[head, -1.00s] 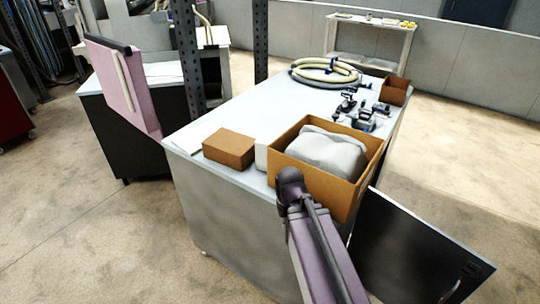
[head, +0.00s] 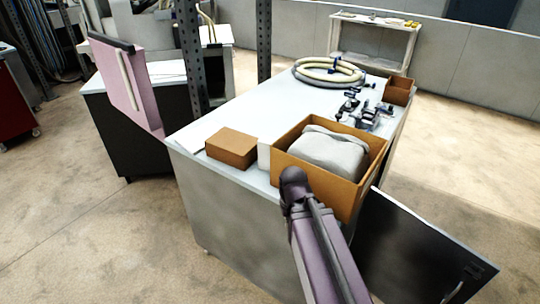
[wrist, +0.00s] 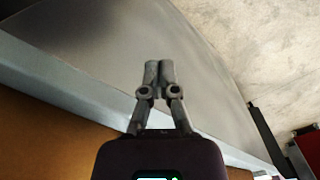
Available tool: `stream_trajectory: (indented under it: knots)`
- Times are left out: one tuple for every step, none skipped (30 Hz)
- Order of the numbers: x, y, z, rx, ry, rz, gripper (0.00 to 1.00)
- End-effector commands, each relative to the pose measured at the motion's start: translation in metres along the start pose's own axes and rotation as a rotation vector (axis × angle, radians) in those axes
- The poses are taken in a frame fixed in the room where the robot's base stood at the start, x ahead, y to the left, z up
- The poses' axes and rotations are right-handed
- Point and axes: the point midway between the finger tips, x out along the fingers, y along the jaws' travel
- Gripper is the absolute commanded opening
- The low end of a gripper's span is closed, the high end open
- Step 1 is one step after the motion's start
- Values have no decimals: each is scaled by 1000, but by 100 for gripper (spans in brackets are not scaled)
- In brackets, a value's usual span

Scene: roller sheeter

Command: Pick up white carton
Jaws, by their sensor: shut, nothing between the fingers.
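The white carton (head: 264,155) stands on the worktable, between a small brown box and a large open cardboard box. Only a narrow part of it shows in the head view. I cannot make it out clearly in the wrist view. My gripper (wrist: 158,65) shows in the wrist view with its fingers together and nothing between them. It is over the grey side of the table, apart from the carton. In the head view my arm hides the gripper.
The open cardboard box (head: 365,188) holds a grey-white bundle (head: 330,153) and stands close to the carton's right. The small brown box (head: 231,149) is to its left. A coiled hose (head: 328,72) and dark fittings lie farther back. The table's middle (head: 265,107) is clear.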

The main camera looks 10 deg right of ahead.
Motion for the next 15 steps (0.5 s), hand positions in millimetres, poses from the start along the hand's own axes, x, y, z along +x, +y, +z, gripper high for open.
stream_trajectory:
  knots:
    - [0,0,0,0,0,0,0]
    - [0,0,0,0,0,0,0]
    - [0,0,0,0,0,0,0]
    - [0,0,0,0,0,0,0]
    - [0,0,0,0,0,0,0]
    - [0,0,0,0,0,0,9]
    - [0,0,0,0,0,0,18]
    - [-1,0,0,0,0,0,27]
    - [-2,0,0,0,0,0,39]
    - [-3,0,0,0,0,0,48]
    - [-4,0,0,0,1,0,56]
    - [-7,0,-1,0,1,0,68]
    - [-9,0,-1,0,2,0,77]
    - [-12,0,-1,0,3,0,86]
    - [-17,0,-2,0,4,0,98]
